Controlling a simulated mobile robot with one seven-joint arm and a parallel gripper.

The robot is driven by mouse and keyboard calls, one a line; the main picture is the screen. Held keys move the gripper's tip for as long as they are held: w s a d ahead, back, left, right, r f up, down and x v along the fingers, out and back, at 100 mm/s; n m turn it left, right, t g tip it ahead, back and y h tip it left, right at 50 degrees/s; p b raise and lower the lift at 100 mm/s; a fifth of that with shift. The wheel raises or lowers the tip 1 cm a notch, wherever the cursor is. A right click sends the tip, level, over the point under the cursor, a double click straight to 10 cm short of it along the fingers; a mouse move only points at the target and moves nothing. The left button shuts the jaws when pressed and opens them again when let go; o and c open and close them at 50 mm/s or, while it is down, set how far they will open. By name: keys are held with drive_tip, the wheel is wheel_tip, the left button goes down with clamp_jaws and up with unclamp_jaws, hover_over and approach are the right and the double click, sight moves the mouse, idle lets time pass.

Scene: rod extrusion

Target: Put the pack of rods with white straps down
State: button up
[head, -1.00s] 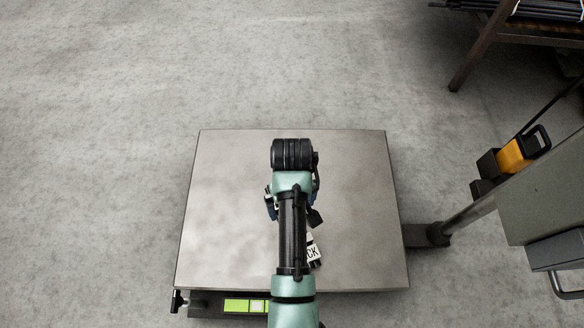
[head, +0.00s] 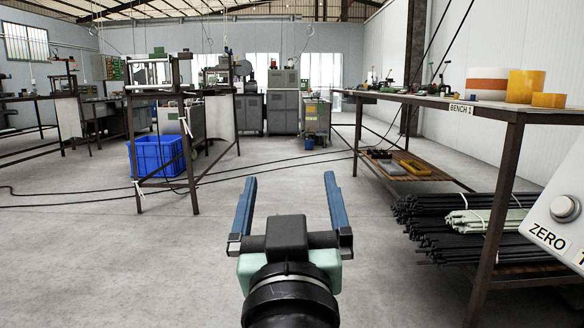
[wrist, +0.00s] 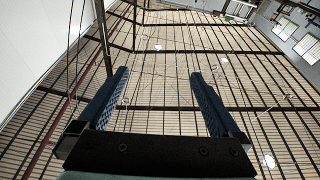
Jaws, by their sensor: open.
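My gripper (head: 290,190) is raised in front of the head camera, its two blue fingers spread wide with nothing between them. In the wrist view my gripper (wrist: 159,82) is also open and empty, facing the roof. Black rods (head: 432,207) lie in bundles on a low shelf at the right, with thin white straps around some of them. A pale green bundle (head: 490,222) with a white strap lies among them. I cannot tell which bundle is the task's pack. My gripper is well apart from all the rods.
A panel marked ZERO (head: 560,225) juts in at the lower right. A blue crate (head: 155,155) stands at the left. Cables cross the floor; the middle floor is clear.

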drive_tip(key=s+r+m+t, duration=0.1)
drive_tip(key=s+r+t, duration=0.5)
drive_tip(key=s+r, duration=0.6)
drive_tip(key=shift+s+r, duration=0.35)
drive_tip(key=shift+r, duration=0.45)
drive_tip(key=shift+d, duration=0.1)
wheel_tip(320, 180, up, 55)
drive_tip(key=p, duration=5.4)
drive_tip(key=shift+f+p, duration=0.2)
drive_tip(key=shift+p, duration=0.15)
